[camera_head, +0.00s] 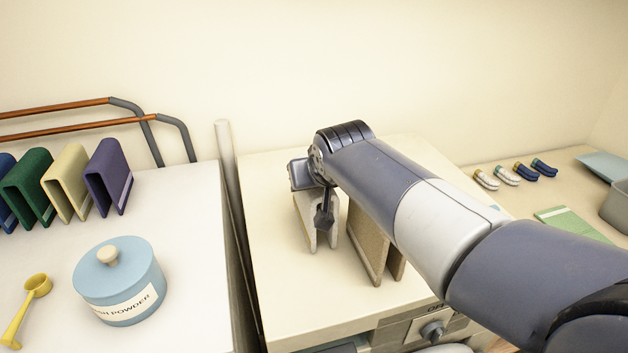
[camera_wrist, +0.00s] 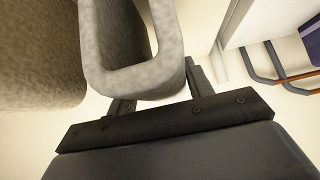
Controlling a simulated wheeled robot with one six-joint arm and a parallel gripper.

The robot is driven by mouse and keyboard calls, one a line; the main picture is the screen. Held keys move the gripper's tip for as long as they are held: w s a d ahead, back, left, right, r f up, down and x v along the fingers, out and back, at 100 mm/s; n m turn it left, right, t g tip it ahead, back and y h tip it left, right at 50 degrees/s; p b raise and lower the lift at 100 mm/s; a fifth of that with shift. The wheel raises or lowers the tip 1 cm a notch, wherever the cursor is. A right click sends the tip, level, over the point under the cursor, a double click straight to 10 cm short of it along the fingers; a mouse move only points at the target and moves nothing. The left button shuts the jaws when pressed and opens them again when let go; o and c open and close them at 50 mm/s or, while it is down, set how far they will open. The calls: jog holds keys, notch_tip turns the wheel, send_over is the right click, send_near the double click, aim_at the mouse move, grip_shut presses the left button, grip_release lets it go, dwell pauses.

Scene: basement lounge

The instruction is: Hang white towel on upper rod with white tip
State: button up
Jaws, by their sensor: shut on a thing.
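The white towel (camera_head: 306,212), a folded piece shaped like an upside-down U, stands on the cream appliance top. My gripper (camera_head: 324,200) is shut on it from above, and my wrist hides part of it. In the wrist view my gripper (camera_wrist: 160,92) has a finger on each side of the pale, speckled towel (camera_wrist: 138,82). Two orange-brown rods with grey curved ends show at the left of the head view: the upper rod (camera_head: 55,108) and the lower rod (camera_head: 75,128). I see no white tip on them; their left ends are out of view.
A beige towel (camera_head: 366,240) stands close right of the white one. An upright post (camera_head: 224,140) separates the appliance from the left counter, which holds several coloured towels, including a purple one (camera_head: 108,178), a blue powder jar (camera_head: 122,285) and a yellow scoop (camera_head: 36,288).

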jog(key=shift+f, duration=0.3)
jog(key=shift+f, duration=0.2)
jog(key=o, duration=1.2)
jog(key=shift+r, duration=0.1)
jog(key=shift+c, duration=0.2)
jog(key=shift+r, duration=0.15)
jog(key=b+v, duration=0.1)
jog(key=v, duration=1.1)
